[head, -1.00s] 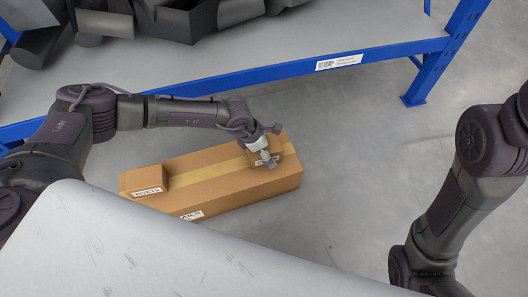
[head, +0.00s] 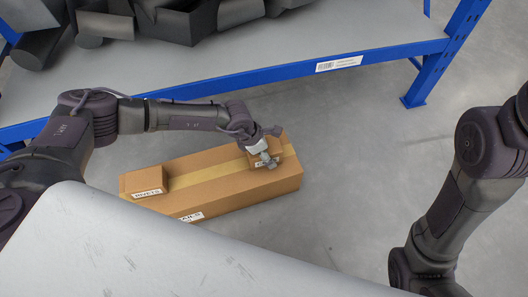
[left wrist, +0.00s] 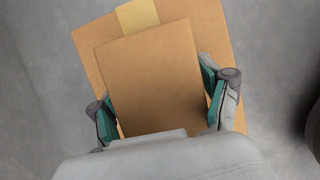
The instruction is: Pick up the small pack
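A small brown carton (head: 264,153) lies on top of a long brown carton (head: 225,192), at its right end. My left gripper (head: 267,160) is down at this small carton. In the left wrist view the small carton (left wrist: 155,80) fills the space between the two teal-padded fingers (left wrist: 160,108), one beside each side. The pads look very close to its sides; I cannot tell whether they press on it. A second small carton (head: 143,181), with a label reading like "RIVETS", sits on the left end of the long carton. My right gripper is not in view.
A blue-framed shelf (head: 330,52) with dark metal parts (head: 170,20) stands behind the cartons. A pale grey surface (head: 180,255) fills the lower foreground. Bare floor (head: 360,150) lies to the right of the long carton.

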